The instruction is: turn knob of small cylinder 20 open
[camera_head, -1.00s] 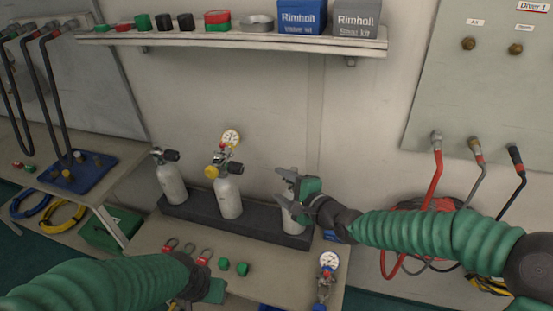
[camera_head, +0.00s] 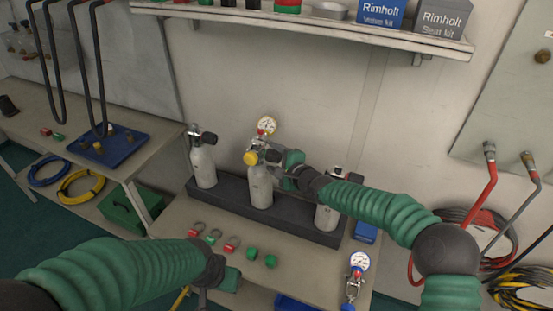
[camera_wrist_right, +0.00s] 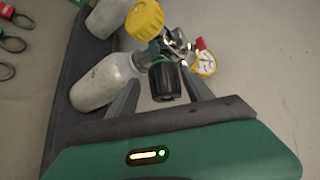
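Three grey small cylinders stand upright in a dark rack (camera_head: 225,203): left (camera_head: 203,166), middle (camera_head: 261,190) and right (camera_head: 326,218). I cannot read their numbers. The middle one carries a regulator with a yellow cap (camera_head: 249,158) and a gauge (camera_head: 266,125). My right gripper (camera_head: 283,173) is at the top of the middle cylinder. In the right wrist view, the black knob (camera_wrist_right: 165,82) lies between the open fingers, nearer the right finger; contact is unclear. The cylinder body (camera_wrist_right: 103,82) is to the left. My left gripper (camera_head: 222,283) is low at the bench front, its fingers unclear.
Red and green rings and caps (camera_head: 231,244) lie on the bench before the rack. A loose gauge (camera_head: 359,263) is at the bench's right. A shelf (camera_head: 300,24) with boxes runs above. Hoses (camera_head: 487,190) hang from a panel at right. A blue tray (camera_head: 110,145) lies at left.

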